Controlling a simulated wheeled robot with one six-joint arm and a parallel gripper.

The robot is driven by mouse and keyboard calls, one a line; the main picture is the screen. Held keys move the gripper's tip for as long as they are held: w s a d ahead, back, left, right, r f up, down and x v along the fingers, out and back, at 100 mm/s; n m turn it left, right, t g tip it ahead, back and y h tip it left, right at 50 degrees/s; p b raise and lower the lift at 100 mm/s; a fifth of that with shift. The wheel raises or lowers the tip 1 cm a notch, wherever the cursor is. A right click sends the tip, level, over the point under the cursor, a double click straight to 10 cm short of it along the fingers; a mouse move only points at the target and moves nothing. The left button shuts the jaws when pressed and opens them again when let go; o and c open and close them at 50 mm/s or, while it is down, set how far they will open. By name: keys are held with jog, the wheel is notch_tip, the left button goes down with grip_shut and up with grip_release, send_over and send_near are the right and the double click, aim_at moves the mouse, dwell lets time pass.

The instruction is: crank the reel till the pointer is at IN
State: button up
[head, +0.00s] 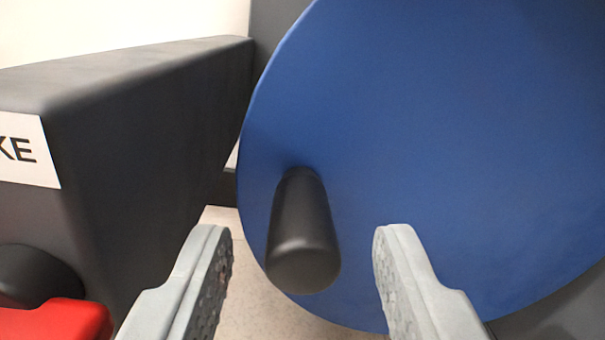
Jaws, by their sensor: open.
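The reel (430,130) is a large blue disc that fills the right side of the view. A black cylindrical crank handle (303,235) sticks out from its lower left part toward me. My gripper (300,255) is open, with one grey finger to the left of the handle and one to the right. Neither finger visibly touches the handle. How far the handle reaches between the fingers is hard to tell. The pointer and the IN mark are not in view.
A dark grey housing (150,150) stands close on the left, with a white label (25,150) ending in "KE". A red part (55,320) and a black round knob (35,275) are at its lower left. A pale speckled surface (255,310) shows below.

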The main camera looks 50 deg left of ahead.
jog(key=shift+x, duration=1.05)
grip_shut()
jog(key=shift+f, duration=0.15)
